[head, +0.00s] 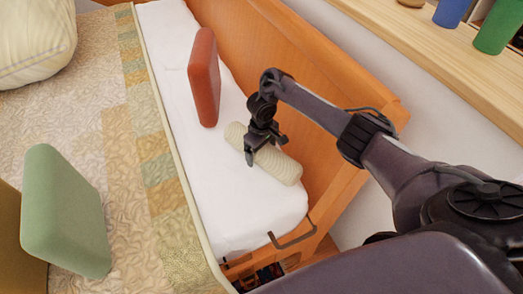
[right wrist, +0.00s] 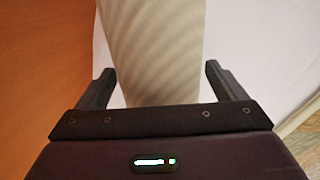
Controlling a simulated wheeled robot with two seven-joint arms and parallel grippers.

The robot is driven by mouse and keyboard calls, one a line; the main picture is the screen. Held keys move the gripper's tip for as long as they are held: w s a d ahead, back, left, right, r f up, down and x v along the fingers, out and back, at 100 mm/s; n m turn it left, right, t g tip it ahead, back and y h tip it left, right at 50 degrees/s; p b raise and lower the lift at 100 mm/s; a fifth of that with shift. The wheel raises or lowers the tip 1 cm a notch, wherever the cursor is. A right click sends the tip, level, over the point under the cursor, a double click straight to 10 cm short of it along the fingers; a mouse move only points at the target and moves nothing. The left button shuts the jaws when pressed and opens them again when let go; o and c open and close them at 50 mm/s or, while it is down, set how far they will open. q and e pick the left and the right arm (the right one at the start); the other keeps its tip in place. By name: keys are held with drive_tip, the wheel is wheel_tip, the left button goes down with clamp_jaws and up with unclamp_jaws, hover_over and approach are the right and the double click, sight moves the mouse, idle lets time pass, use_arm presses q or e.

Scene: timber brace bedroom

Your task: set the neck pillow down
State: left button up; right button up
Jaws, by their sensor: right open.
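The neck pillow (head: 284,170) is a cream, ribbed roll. In the head view it lies on the white mattress surface (head: 240,205), close to the orange wooden side board. My right gripper (head: 266,151) is over the middle of the pillow and hides part of it. In the right wrist view the pillow (right wrist: 150,50) runs between the two spread fingers of my right gripper (right wrist: 160,78), with a gap on each side. The right gripper is open. My left gripper is not in view.
A red-brown cushion (head: 204,80) stands upright on the white surface beyond the pillow. A green cushion (head: 65,210) and a striped pillow (head: 35,40) are on the patterned quilt (head: 100,140). The wooden side board (head: 300,75) rises at the right. A shelf (head: 440,55) holds blue and green cups.

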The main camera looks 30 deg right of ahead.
wheel_tip(320, 180, up, 4)
drive_tip(key=shift+f+p, duration=0.15)
drive_tip(key=shift+p, duration=0.45)
wheel_tip(320, 180, up, 8)
drive_tip(key=p, duration=0.7)
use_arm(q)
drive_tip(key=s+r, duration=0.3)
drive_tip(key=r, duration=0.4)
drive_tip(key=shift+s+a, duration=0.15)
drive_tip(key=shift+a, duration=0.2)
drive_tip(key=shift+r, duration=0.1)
